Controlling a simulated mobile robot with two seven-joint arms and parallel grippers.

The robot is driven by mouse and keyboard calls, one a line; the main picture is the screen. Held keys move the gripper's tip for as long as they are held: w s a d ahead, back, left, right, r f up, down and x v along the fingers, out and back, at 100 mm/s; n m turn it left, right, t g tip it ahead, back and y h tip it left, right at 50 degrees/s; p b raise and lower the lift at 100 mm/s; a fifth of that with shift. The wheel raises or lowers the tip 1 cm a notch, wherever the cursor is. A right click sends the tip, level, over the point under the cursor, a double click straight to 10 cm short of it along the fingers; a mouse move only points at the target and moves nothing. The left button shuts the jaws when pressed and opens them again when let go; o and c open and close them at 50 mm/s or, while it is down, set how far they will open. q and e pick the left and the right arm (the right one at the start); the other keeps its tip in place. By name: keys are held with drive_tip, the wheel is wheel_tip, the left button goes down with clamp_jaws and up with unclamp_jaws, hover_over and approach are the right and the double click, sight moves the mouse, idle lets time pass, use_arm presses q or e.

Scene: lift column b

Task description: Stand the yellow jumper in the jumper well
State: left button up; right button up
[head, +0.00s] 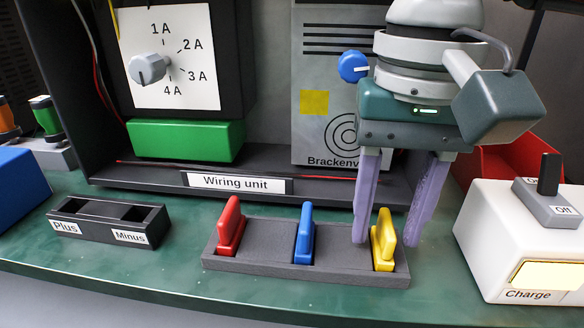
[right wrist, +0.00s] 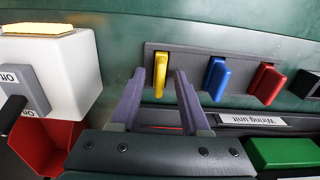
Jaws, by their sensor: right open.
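The yellow jumper (head: 384,243) stands upright in the right end of a dark grey rack (head: 260,262), and it also shows in the right wrist view (right wrist: 160,72). My right gripper (head: 386,238) is open with its two purple fingers pointing down. In the head view one fingertip is left of the yellow jumper and the other right of it. The right wrist view also shows the jumper between the open fingertips (right wrist: 158,78), with gaps on both sides. I cannot tell which part is the jumper well. My left gripper is in neither view.
A red jumper (head: 230,226) and a blue jumper (head: 304,235) stand in the same rack. A black Plus/Minus block (head: 90,222) has two openings. A white Charge box (head: 500,245) stands right, a red bin (head: 500,160) behind it. The wiring unit (head: 300,180) closes off the back.

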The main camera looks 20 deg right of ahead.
sight(388, 222)
wheel_tip(388, 222, up, 10)
drive_tip(key=p, duration=0.2)
idle(0.6)
